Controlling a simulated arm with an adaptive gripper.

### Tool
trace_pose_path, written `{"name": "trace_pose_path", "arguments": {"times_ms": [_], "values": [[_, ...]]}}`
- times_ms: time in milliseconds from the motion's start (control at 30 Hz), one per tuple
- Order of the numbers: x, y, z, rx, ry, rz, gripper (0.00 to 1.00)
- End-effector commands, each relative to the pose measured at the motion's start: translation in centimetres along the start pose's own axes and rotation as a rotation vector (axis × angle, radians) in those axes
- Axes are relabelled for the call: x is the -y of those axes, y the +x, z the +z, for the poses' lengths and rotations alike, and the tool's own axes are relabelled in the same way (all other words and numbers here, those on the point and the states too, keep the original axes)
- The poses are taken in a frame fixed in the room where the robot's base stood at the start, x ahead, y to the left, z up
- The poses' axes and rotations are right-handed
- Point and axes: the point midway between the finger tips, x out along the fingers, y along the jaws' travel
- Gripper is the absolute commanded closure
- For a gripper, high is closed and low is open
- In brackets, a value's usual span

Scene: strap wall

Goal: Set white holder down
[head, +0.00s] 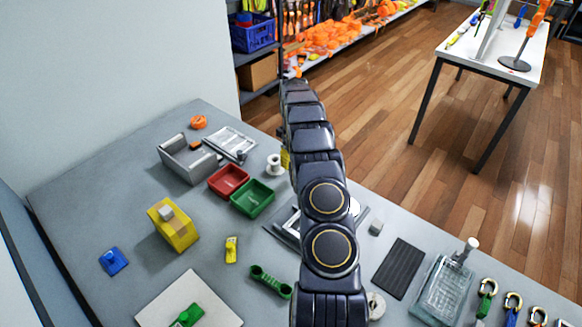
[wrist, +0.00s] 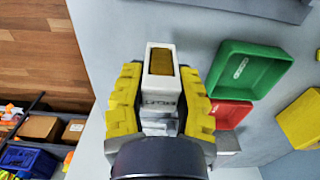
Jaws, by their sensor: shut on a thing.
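The white holder (wrist: 147,70) is a small upright-sided white block with a brownish-yellow top face, in the wrist view between the fingers of my gripper (wrist: 160,95). The yellow fingers are shut on its two sides. I cannot tell how high the holder is above the grey table (head: 130,160).
A red tray (head: 229,179) and a green tray (head: 252,196) lie close to the gripper. A grey box (head: 188,158) and yellow block (head: 173,226) are to the left. Bare table lies at far left.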

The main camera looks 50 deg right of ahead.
Motion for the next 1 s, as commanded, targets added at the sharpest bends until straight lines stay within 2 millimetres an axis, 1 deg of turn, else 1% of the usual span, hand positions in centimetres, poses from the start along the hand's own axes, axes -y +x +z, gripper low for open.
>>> {"name": "trace_pose_path", "arguments": {"times_ms": [100,200,300,567,667,700,733,1000], "values": [[-0.3,0.7,-0.3,-0.001,0.001,0.0,1.0],[-0.3,2.4,-0.2,0.0,0.003,-0.002,1.0],[-0.3,3.5,-0.2,-0.001,0.003,-0.003,1.0],[-0.3,3.6,-0.3,-0.002,0.002,-0.001,1.0],[-0.2,3.9,-0.3,-0.001,0.001,-0.002,1.0],[-0.2,3.8,-0.3,-0.002,0.001,-0.001,0.53],[-0.2,3.8,-0.3,-0.002,0.001,-0.001,0.48],[-0.2,3.8,-0.3,-0.002,0.001,-0.001,0.48]]}}
